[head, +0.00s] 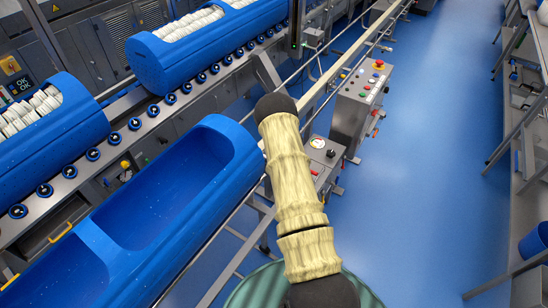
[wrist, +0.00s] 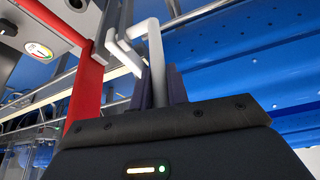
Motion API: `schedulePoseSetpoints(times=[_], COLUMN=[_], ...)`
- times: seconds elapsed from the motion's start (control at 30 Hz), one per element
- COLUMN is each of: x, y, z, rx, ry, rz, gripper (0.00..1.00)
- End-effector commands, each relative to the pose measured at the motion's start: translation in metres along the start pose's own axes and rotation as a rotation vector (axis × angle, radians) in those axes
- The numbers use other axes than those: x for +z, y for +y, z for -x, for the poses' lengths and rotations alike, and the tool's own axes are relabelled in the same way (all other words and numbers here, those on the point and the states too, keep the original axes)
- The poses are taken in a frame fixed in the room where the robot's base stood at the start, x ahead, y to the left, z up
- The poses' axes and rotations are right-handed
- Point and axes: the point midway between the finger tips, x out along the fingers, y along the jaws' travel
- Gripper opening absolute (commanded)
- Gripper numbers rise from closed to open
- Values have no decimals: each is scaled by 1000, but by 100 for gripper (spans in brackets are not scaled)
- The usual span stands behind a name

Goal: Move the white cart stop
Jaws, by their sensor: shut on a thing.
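In the wrist view my gripper (wrist: 162,86) shows two dark fingers closed around a white bent bar, the white cart stop (wrist: 155,48). The bar rises out of the fingers and bends to the left at its top. A second white bent length beside it slants down toward the left finger; I cannot tell how the two join. In the head view my gripper and the stop are hidden behind my arm.
An empty blue tub (head: 212,208) lies left of my arm, and its blue side (wrist: 235,55) fills the wrist view's right. A red post (wrist: 88,88) and a gauge box (wrist: 38,48) stand close on the left. Grey control boxes (head: 352,108) stand beyond. The blue floor (head: 430,170) at right is clear.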

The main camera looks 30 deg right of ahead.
Motion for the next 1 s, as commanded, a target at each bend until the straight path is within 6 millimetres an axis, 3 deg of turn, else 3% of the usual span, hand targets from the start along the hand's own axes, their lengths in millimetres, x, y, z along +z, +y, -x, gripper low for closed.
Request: schedulePoseSetpoints(times=[0.57, 0.6, 0.67, 1.0], x=[-1, -1, -1, -1], y=[-2, -2, -2, -2], z=[-1, -1, -1, 1], rx=[4, 4, 4, 4], ry=[-20, -20, -20, -20], rz=[6, 6, 6, 4], gripper=[0, 24, 36, 38])
